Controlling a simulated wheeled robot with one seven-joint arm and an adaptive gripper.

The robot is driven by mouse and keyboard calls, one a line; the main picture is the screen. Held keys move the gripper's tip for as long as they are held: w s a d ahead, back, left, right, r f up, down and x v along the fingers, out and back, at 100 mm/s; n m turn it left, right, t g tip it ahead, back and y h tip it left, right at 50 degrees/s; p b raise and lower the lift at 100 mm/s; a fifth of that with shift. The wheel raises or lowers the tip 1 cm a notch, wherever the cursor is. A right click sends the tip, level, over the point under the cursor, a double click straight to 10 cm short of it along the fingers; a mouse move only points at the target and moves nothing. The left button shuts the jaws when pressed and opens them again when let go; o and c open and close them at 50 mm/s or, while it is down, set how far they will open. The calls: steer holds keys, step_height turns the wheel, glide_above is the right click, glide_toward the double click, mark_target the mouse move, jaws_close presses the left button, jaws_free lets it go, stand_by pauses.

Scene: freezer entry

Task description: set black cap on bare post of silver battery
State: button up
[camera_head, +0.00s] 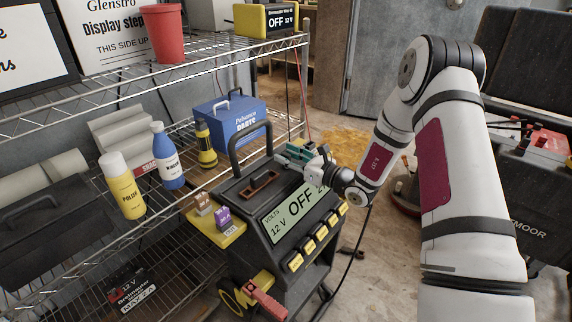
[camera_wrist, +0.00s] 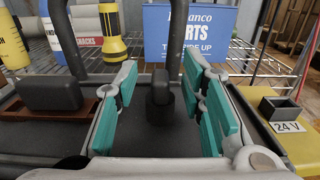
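My gripper (camera_head: 302,152) is at the top of a black charger cart (camera_head: 247,185), near its back right. In the wrist view its two teal-padded fingers stand apart, and it is open. A black square open-topped piece (camera_wrist: 280,108) sits on a yellow tray beside a "24 V" label. I cannot make out a silver battery or its bare post.
The cart's tall loop handle (camera_head: 236,150) rises beside my gripper. A slotted brown plate (camera_head: 261,184) lies left of it. A yellow side shelf (camera_head: 228,236) holds small tagged blocks. Wire shelving (camera_head: 165,190) with bottles and a blue box (camera_head: 231,118) stands behind.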

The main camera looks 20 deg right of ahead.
mark_target(286, 153)
steer(key=shift+w+a, duration=0.25)
steer(key=shift+w, duration=0.15)
jaws_close()
steer(key=shift+r, duration=0.1)
steer(key=shift+r+p, duration=0.35)
steer(key=shift+r, duration=0.25)
step_height(286, 153, up, 2)
steer(key=shift+r+p, duration=0.25)
steer(key=shift+p, duration=0.4)
steer(key=s+d+r+p, duration=0.2)
steer(key=s+p, duration=0.1)
steer(key=s, duration=0.4)
steer(key=s+d+r+p, duration=0.3)
steer(key=s, duration=0.5)
steer(key=shift+s+p, duration=0.15)
steer(key=shift+p, duration=0.2)
